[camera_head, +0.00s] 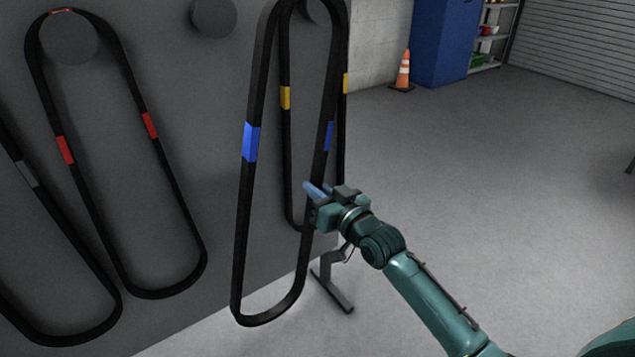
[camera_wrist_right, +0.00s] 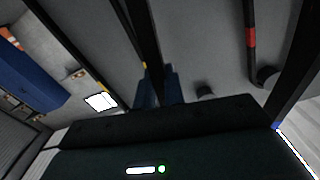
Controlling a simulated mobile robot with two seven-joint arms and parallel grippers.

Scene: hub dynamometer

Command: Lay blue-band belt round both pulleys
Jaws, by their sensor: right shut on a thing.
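The blue-band belt (camera_head: 243,210) is a long black loop with blue bands on both strands. It hangs in front of the dark board, its top near the upper picture edge. My right gripper (camera_head: 316,190) is shut on its right strand, below the blue band. In the right wrist view, the black strand (camera_wrist_right: 153,55) runs between the blue fingers of my right gripper (camera_wrist_right: 159,86). My left gripper is not in view. No pulleys that I can identify are in view.
The yellow-band belt (camera_head: 285,140) hangs behind the blue-band belt. The red-band belt (camera_head: 90,215) hangs on a round peg (camera_head: 70,38), with a grey-band belt (camera_head: 60,220) further left. Another peg (camera_head: 213,17) is bare. Open floor, an orange cone (camera_head: 403,72) and a blue cabinet (camera_head: 440,42) lie right.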

